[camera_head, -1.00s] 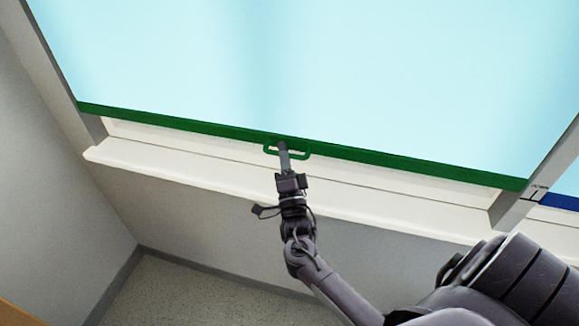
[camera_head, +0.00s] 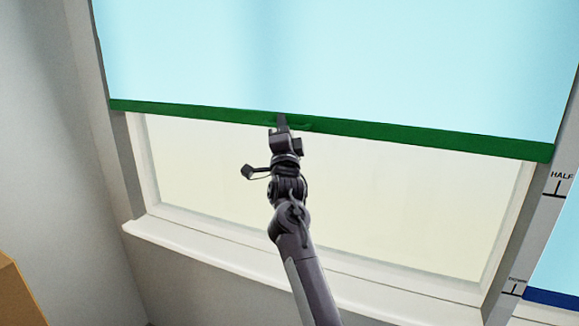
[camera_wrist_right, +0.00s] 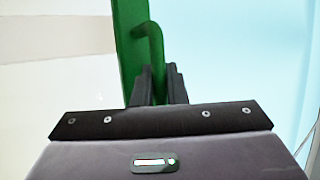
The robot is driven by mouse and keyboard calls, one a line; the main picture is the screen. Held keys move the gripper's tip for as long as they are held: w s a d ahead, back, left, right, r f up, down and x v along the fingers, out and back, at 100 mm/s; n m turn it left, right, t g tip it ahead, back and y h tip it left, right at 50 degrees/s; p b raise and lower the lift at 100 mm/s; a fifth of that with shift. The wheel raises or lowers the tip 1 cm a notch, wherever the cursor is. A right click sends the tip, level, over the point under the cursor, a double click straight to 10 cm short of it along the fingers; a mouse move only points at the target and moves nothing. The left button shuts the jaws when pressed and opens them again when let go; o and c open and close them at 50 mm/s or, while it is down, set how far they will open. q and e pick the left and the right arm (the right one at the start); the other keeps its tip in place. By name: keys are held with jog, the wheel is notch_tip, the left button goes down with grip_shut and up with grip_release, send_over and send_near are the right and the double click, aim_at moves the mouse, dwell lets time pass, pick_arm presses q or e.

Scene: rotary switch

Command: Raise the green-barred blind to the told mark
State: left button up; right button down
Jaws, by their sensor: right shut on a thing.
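The light blue blind (camera_head: 330,60) hangs over the window and ends in a green bar (camera_head: 420,137). The bar sits well above the sill, and pale glass shows under it. A mark labelled HALF (camera_head: 560,185) is on the right post, a little below the bar's right end. A lower mark (camera_head: 515,287) is on the same post. My right gripper (camera_head: 282,122) is at the bar's middle, shut on its green handle. In the right wrist view the handle (camera_wrist_right: 153,45) runs from the bar (camera_wrist_right: 128,50) down between the dark fingers (camera_wrist_right: 160,85). My left gripper is out of view.
A second blind with a blue bar (camera_head: 550,298) hangs low at the right edge. The white sill (camera_head: 200,250) runs below the window. A wall is at left, with an orange-brown object (camera_head: 15,295) in the lower left corner.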

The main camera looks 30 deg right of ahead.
notch_tip(320, 180, up, 21)
jog(key=p, duration=0.5)
jog(key=shift+p, duration=0.3)
jog(key=shift+s+r, duration=0.15)
jog(key=shift+r, duration=0.2)
jog(key=c, duration=1.8)
grip_release()
jog(key=shift+r, duration=0.1)
jog(key=shift+o, duration=0.4)
jog(key=shift+w+f, duration=0.2)
jog(key=b, duration=0.5)
send_near(282, 37)
jog(key=s, duration=0.1)
jog(key=s+a+r, duration=0.1)
jog(key=s, duration=0.1)
jog(key=shift+s+a+r, duration=0.15)
jog(key=shift+a+r, duration=0.1)
jog(key=shift+r, duration=0.1)
